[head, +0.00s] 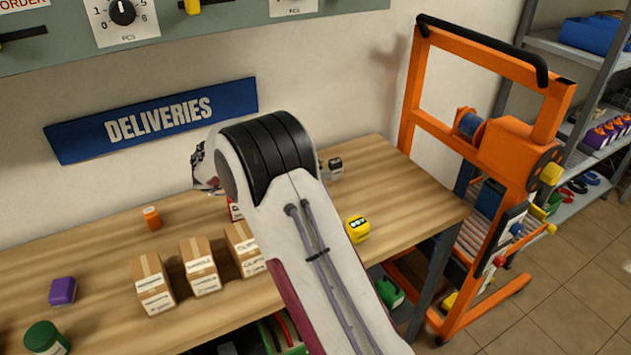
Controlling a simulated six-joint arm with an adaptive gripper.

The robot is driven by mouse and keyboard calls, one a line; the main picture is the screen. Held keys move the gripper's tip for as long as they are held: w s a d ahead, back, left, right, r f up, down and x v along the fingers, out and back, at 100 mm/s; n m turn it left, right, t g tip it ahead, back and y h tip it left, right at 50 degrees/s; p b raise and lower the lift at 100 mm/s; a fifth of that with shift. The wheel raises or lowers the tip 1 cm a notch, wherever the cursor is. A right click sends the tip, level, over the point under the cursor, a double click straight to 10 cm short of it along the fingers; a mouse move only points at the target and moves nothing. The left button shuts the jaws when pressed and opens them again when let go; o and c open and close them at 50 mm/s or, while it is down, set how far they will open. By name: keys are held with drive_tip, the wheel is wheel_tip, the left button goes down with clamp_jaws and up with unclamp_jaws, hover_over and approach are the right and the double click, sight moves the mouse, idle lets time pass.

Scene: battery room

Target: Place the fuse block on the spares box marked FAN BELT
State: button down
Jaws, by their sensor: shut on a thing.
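Three cardboard boxes with white labels stand in a row on the wooden bench: a left box (154,284), a middle box (201,266) and a right box (244,248). Their labels are too small to read surely, so I cannot tell which says FAN BELT. A small part of my gripper (205,170) shows past the arm's black joint, above the bench and behind the boxes. Its fingertips are hidden by my arm. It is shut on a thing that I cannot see. I cannot make out the fuse block for certain.
On the bench are an orange container (151,217), a purple block (62,291), a green-lidded jar (46,339), a yellow item (357,229) and a dark-and-white item (335,167). A partly hidden red-and-white thing (235,209) sits by the right box. An orange frame (412,95) stands right.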

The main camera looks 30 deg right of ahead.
drive_tip(key=shift+f, duration=0.1)
drive_tip(key=shift+f, duration=1.8)
drive_tip(key=c, duration=1.8)
unclamp_jaws()
drive_tip(key=shift+f, duration=0.1)
drive_tip(key=shift+v, duration=6.05)
drive_tip(key=shift+w+d, duration=0.1)
drive_tip(key=shift+w, duration=0.05)
